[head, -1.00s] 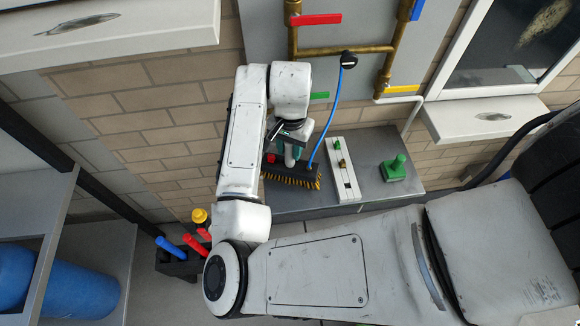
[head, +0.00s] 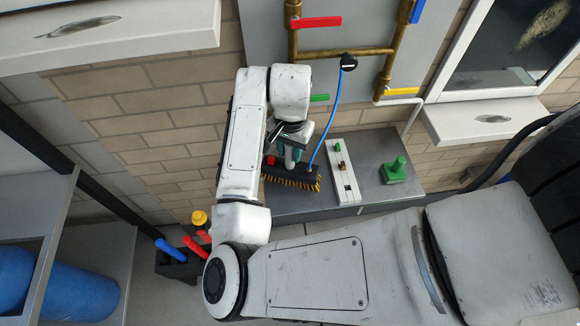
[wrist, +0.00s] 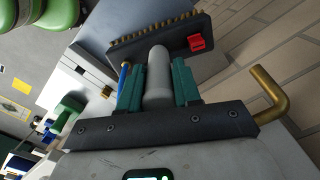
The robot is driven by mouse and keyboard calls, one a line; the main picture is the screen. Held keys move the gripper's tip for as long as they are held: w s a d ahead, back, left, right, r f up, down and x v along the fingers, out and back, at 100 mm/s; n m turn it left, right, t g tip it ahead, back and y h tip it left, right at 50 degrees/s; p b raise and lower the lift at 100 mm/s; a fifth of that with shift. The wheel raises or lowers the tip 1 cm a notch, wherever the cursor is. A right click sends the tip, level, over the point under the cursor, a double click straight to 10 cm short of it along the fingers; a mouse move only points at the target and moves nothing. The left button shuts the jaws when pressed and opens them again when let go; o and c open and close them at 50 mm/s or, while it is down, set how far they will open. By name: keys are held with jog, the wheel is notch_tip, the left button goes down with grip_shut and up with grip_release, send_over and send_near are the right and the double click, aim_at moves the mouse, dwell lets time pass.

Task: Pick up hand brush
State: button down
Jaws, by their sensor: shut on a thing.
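The hand brush (head: 291,174) has a dark block, yellow-brown bristles along one edge and a grey handle. In the head view it is at the far end of my arm, over the left part of the grey bench. In the wrist view the brush block (wrist: 160,42) lies beyond the fingers, with its grey handle (wrist: 158,78) between them. My gripper (wrist: 158,85) has teal fingers shut on the handle; it also shows in the head view (head: 290,142), partly hidden by my wrist. Whether the bristles touch the bench cannot be told.
A white strip with small knobs (head: 344,172) and a green stamp-like block (head: 394,170) stand on the grey bench (head: 376,148) to the right. A blue hose (head: 329,120) hangs close beside the gripper. Brass pipes (head: 340,50) with coloured levers are on the wall behind.

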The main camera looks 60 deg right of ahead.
jog(key=shift+r, duration=0.1)
jog(key=shift+r+b, duration=0.35)
jog(key=shift+r, duration=0.45)
jog(key=s+r, duration=1.1)
jog(key=s, duration=0.3)
jog(key=shift+a+r, duration=0.15)
jog(key=shift+a, duration=0.1)
